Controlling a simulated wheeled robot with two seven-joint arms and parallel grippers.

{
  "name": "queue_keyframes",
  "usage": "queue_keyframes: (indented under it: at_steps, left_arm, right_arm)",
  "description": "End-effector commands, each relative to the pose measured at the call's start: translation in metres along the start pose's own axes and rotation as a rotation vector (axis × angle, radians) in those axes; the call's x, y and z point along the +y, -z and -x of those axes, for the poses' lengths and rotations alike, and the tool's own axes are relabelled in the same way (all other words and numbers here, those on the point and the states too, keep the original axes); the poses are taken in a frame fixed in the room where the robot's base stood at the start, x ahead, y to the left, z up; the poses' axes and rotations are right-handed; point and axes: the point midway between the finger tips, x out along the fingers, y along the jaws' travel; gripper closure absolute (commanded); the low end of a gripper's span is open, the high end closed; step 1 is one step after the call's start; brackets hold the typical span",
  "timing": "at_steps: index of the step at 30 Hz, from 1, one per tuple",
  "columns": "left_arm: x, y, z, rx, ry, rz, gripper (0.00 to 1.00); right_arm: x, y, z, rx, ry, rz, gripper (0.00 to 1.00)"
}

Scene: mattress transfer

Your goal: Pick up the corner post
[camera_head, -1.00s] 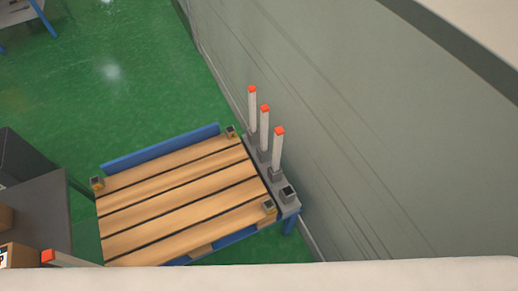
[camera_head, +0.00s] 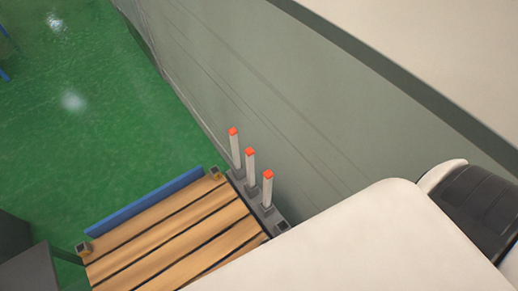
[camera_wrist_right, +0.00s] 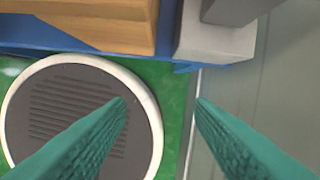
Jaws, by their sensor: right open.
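Three corner posts stand upright in a grey rack at the right end of the pallet in the head view: a back one (camera_head: 235,151), a middle one (camera_head: 250,168) and a front one (camera_head: 267,190). Each has a white shaft and a red top. The grey rack (camera_head: 239,187) has an empty socket (camera_head: 283,226) at its front end. My right gripper (camera_wrist_right: 160,102) shows in the right wrist view, with two teal fingers apart and nothing between them. No post shows in that view. My left gripper is not in view.
The wooden slatted pallet (camera_head: 165,239) has a blue side rail (camera_head: 145,201) and corner sockets. A grey wall (camera_head: 300,130) runs close behind the rack. My white arm covers the lower right of the head view.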

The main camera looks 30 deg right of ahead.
Motion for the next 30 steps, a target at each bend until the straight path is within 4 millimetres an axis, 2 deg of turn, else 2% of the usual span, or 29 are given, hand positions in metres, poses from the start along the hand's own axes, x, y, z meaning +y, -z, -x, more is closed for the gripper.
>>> queue_keyframes:
  at_steps: [1,5,9,12,17,22,25,30]
  left_arm:
    - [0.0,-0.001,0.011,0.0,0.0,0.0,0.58]
    - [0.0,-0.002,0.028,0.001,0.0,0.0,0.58]
    - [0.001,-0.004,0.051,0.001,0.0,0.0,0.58]
    - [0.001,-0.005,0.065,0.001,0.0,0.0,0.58]
    - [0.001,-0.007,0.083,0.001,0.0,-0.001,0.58]
    - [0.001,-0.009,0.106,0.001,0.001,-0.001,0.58]
    - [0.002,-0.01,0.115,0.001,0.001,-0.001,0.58]
    - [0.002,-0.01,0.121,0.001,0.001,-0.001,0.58]
  right_arm:
    - [-0.001,-0.013,0.021,-0.012,0.001,-0.001,0.52]
    - [-0.003,-0.043,0.067,-0.03,0.003,-0.006,0.52]
    - [-0.006,-0.08,0.137,-0.055,0.006,-0.014,0.52]
    - [-0.008,-0.1,0.186,-0.068,0.009,-0.028,0.52]
    - [-0.013,-0.122,0.253,-0.083,0.013,-0.073,0.52]
    - [-0.022,-0.146,0.325,-0.09,0.02,-0.204,0.52]
    - [-0.03,-0.158,0.348,-0.076,0.025,-0.351,0.52]
    - [-0.042,-0.176,0.357,-0.041,0.034,-0.603,0.52]
